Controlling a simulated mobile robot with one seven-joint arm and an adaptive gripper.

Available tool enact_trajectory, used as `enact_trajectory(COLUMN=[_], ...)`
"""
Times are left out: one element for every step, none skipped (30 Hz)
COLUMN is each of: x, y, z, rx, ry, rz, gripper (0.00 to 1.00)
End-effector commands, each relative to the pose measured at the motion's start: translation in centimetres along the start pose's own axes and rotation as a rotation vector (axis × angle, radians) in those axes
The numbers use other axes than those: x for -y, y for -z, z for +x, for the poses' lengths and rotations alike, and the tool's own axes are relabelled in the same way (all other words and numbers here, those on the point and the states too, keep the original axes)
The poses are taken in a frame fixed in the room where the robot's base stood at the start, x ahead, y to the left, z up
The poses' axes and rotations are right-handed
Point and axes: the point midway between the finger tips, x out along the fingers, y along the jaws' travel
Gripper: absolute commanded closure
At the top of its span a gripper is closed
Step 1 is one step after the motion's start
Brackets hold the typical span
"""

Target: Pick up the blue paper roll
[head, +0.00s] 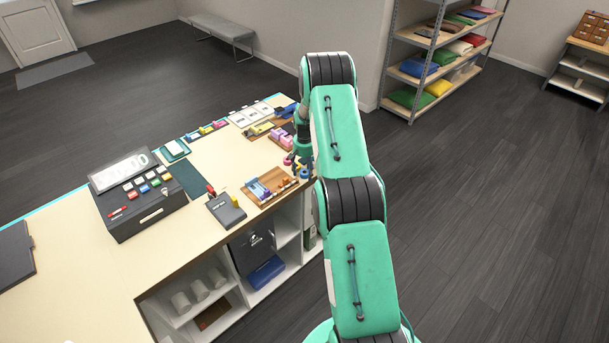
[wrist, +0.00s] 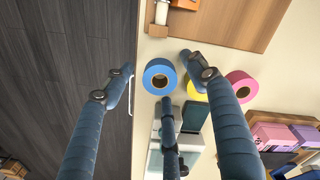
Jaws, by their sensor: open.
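The blue paper roll (wrist: 160,77) lies flat on the cream counter top, its round hole facing the wrist camera, close to the counter's edge. My gripper (wrist: 155,68) is open, with one finger to the left of the roll and one to its right. A third, middle finger comes up from below and overlaps or nearly meets the roll's lower rim in the picture. Nothing is held.
A yellow roll (wrist: 196,89) lies just right of the blue one, partly behind the right finger, and a pink roll (wrist: 243,86) further right. A wooden tray (wrist: 225,22) is above; pink boxes (wrist: 272,136) stand lower right. Dark floor (wrist: 60,70) lies left of the counter edge.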

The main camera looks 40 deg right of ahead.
Motion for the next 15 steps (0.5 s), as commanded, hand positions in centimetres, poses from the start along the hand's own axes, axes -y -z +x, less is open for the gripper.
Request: enact_trajectory(x=[0.0,0.0,0.0,0.0,0.0,0.0,0.0,0.0,0.0,0.0,0.0,0.0,0.0,0.0,0.0], y=[0.0,0.0,0.0,0.0,0.0,0.0,0.0,0.0,0.0,0.0,0.0,0.0,0.0,0.0,0.0], z=[-0.01,-0.01,-0.01,-0.01,-0.01,-0.01,-0.01,-0.01,-0.01,-0.01,-0.02,-0.02,-0.01,-0.01,-0.01], rx=[0.0,0.0,0.0,0.0,0.0,0.0,0.0,0.0,0.0,0.0,0.0,0.0,0.0,0.0,0.0], ry=[0.0,0.0,0.0,0.0,0.0,0.0,0.0,0.0,0.0,0.0,0.0,0.0,0.0,0.0,0.0], rz=[0.0,0.0,0.0,0.0,0.0,0.0,0.0,0.0,0.0,0.0,0.0,0.0,0.0,0.0,0.0], gripper=[0.43,0.43,0.43,0.43,0.43,0.43,0.43,0.43,0.51,0.57,0.63,0.71,0.77,0.83,0.85])
